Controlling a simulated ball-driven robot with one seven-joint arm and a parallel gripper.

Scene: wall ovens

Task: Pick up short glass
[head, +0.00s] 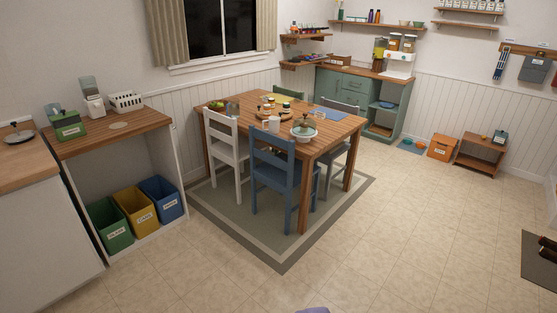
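I cannot make out a short glass for certain at this distance. The wooden dining table (335,137) stands mid-view with several small items on it. Among them are a whitish cup-like item (273,124), a pale bowl with something greenish in it (303,133) and a grey container (232,108). They are too small to tell whether any is glass. My gripper does not show clearly. A small purple shape (312,310) cuts into the bottom edge, and I cannot tell what it is.
A blue chair (272,168) and a white chair (221,145) block the table's near side. A wooden counter (105,133) with bins below stands left. A green cabinet (345,98) stands behind.

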